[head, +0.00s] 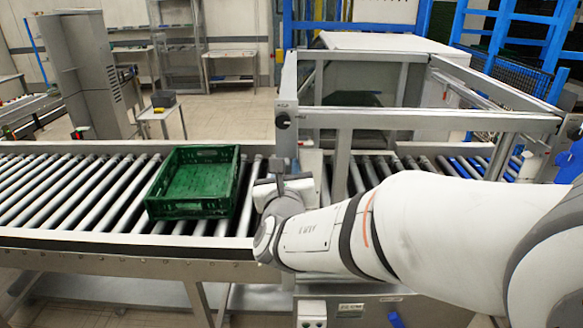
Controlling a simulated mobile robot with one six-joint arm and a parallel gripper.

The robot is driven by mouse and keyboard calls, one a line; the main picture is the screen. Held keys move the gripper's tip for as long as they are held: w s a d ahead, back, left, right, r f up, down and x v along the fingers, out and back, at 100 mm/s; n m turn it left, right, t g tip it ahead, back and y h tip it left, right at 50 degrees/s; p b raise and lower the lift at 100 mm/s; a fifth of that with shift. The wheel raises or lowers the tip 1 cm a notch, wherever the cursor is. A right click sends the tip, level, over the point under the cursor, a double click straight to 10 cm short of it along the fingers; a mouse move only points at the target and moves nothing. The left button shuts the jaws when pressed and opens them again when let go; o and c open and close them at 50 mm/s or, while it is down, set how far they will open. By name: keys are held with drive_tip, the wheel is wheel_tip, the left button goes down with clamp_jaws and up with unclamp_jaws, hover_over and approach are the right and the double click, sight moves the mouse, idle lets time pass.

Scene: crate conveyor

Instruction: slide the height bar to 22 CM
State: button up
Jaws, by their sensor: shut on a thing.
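The height bar (430,120) is a long grey metal crossbar, roughly level, on the frame over the conveyor. A dark round knob shows near its left end. My gripper (281,168) is at the frame's left post (289,90), below the bar's left end and above the rollers. It is shut on a part of the height bar there; the fingers and exact contact are small and partly hidden by my wrist. I cannot read any height scale on the post. A small pale label (352,307) sits low on the front, its text too small to read surely.
A green empty crate (158,196) stands on the roller conveyor (75,190), left of my gripper. My arm crosses in front of the frame. A grey machine cabinet and a small table (160,112) stand behind on open floor. Blue fencing is at the back right.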

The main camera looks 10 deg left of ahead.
clamp_jaws()
drive_tip(key=shift+f, duration=0.1)
wheel_tip(320, 180, down, 18)
drive_tip(key=b, duration=1.9)
drive_tip(key=o, duration=0.7)
unclamp_jaws()
drive_tip(key=shift+c, duration=0.2)
drive_tip(key=v, duration=0.8)
